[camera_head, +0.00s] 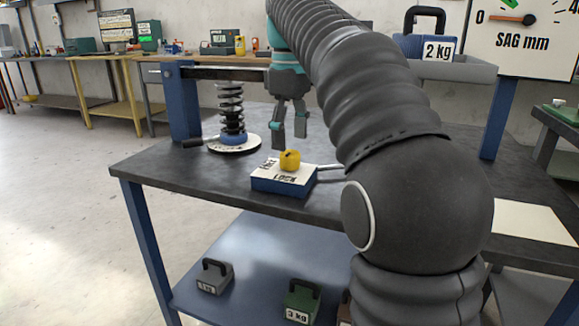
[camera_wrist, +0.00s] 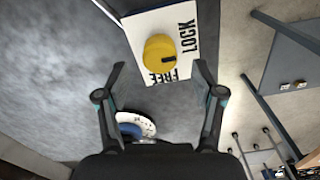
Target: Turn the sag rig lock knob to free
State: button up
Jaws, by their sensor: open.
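The yellow lock knob (camera_head: 289,160) sits on top of a blue box with a white top plate (camera_head: 284,174) on the dark bench. The word FREE (camera_wrist: 161,76) is printed below the knob there. My gripper (camera_head: 289,132) points down with fingers apart and empty, above the knob and not touching it. In the wrist view my gripper (camera_wrist: 159,66) has its fingertips on either side of the knob's lower edge.
A coil spring (camera_head: 231,108) stands on a white round base left of the box. A lever with a dark handle (camera_head: 193,143) lies beside it. A 2 kg weight (camera_head: 425,47) rests on a grey tray at right. The gauge (camera_head: 520,35) needle points near 0.

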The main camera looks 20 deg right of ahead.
aim_at(290, 152)
jog(key=shift+f+b, duration=0.6)
jog(key=shift+f, duration=1.7)
jog(key=c, duration=1.1)
jog(key=shift+c, duration=0.2)
